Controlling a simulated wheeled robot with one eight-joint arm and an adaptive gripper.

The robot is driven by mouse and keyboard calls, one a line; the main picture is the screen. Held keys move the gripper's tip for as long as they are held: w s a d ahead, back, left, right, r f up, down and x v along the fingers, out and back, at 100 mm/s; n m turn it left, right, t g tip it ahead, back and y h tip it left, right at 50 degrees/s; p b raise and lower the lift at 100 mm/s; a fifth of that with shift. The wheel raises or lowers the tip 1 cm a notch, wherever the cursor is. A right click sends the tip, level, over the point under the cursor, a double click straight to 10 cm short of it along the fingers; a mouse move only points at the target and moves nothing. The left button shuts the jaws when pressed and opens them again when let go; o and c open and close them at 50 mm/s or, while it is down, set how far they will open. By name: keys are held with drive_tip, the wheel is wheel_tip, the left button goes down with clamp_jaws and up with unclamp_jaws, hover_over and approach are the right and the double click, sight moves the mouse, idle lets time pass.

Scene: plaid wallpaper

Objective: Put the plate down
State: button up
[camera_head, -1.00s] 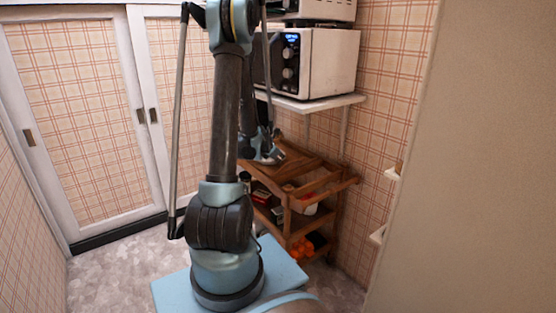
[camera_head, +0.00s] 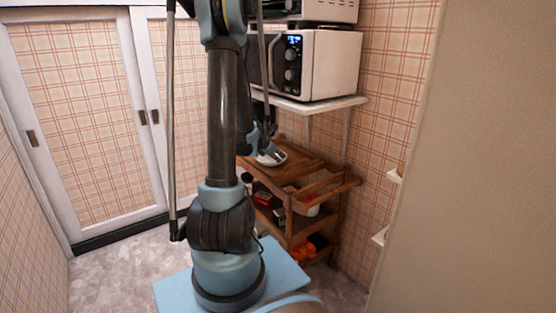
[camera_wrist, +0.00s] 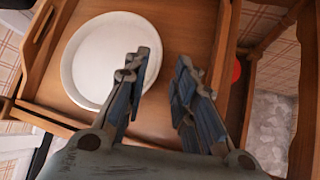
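A white round plate (camera_wrist: 105,60) lies on the wooden top of the trolley (camera_wrist: 185,28) in the wrist view. In the head view the plate (camera_head: 272,158) is small and partly hidden by my arm. My gripper (camera_wrist: 162,63) is open, with a clear gap between its fingers showing bare wood. The left finger overlaps the plate's right rim in the picture; I cannot tell whether it touches. The right finger is apart from the plate. In the head view my gripper (camera_head: 268,150) is just above the trolley top.
A white microwave (camera_head: 325,65) stands on a white shelf (camera_head: 325,103) above and behind the trolley. The trolley's lower shelves hold several items, including orange ones (camera_head: 304,249). A wall edge (camera_head: 460,160) stands close at the right. Sliding doors (camera_head: 85,120) are at the left.

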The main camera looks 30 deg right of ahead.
drive_tip(key=s+a+r+m+y, duration=0.1)
drive_tip(key=s+a+r+m, duration=0.2)
drive_tip(key=a, duration=0.5)
drive_tip(key=s+a+r+m+y, duration=0.2)
drive_tip(key=s+a+m, duration=0.1)
drive_tip(key=a, duration=0.6)
drive_tip(key=s+a+r+m+y, duration=0.1)
drive_tip(key=s+a+r+m, duration=0.2)
drive_tip(key=a, duration=0.5)
drive_tip(key=s+a+f+m+g+y, duration=0.1)
drive_tip(key=s+a+m, duration=0.3)
drive_tip(key=s+a, duration=0.4)
drive_tip(key=s+a+f+m+g+y, duration=0.1)
drive_tip(key=s+a+f+m+y, duration=0.1)
drive_tip(key=s+a+m, duration=0.3)
drive_tip(key=s+a+y, duration=0.1)
drive_tip(key=s+a, duration=0.2)
drive_tip(key=a, duration=0.1)
drive_tip(key=shift+s+a+f+y, duration=0.2)
drive_tip(key=shift+s+f+y, duration=0.1)
drive_tip(key=shift+s, duration=0.1)
